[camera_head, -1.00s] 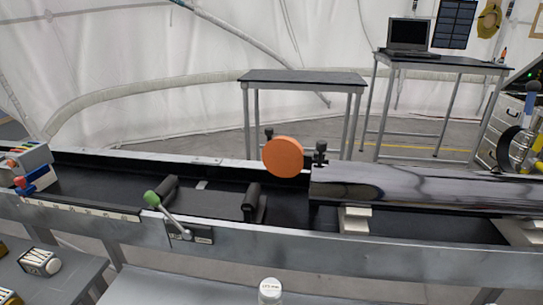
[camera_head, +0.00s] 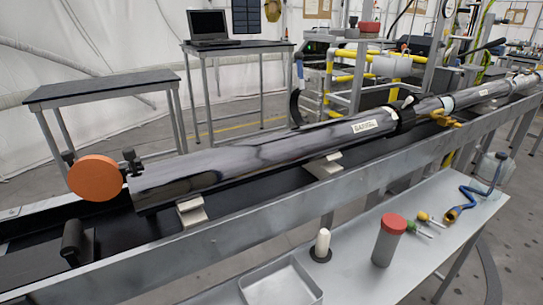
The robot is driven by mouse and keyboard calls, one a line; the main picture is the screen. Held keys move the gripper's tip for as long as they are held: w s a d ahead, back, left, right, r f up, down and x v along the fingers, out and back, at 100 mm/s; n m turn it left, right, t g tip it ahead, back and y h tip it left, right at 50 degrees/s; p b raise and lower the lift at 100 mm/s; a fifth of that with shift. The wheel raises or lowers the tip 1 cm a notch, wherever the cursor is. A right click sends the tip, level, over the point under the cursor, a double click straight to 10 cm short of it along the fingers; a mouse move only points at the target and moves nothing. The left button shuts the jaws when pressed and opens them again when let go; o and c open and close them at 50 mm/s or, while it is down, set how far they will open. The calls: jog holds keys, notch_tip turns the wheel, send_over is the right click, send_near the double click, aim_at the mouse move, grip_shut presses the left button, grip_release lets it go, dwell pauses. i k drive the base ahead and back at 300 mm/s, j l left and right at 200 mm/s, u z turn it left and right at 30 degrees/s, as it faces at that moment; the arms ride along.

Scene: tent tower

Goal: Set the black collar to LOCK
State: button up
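A black collar (camera_head: 402,118) rings the long shiny metal tube (camera_head: 270,150) on its right part, just past a white label (camera_head: 365,126) whose print is too small to read surely. I cannot make out a LOCK mark or how the collar is turned. A yellow-brass fitting (camera_head: 443,118) sits to the right of the collar, low on the tube. My gripper is not in view.
The tube lies in a long metal trough (camera_head: 300,184); an orange disc (camera_head: 95,178) stands at its left end.

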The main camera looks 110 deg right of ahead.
aim_at(406, 112)
jog(key=k, duration=0.75)
jog(key=k+z, duration=0.15)
jog(key=k, duration=0.35)
jog(key=k+l+z, duration=0.2)
jog(key=k, duration=0.25)
jog(key=k+l+z, duration=0.15)
jog(key=k, duration=0.35)
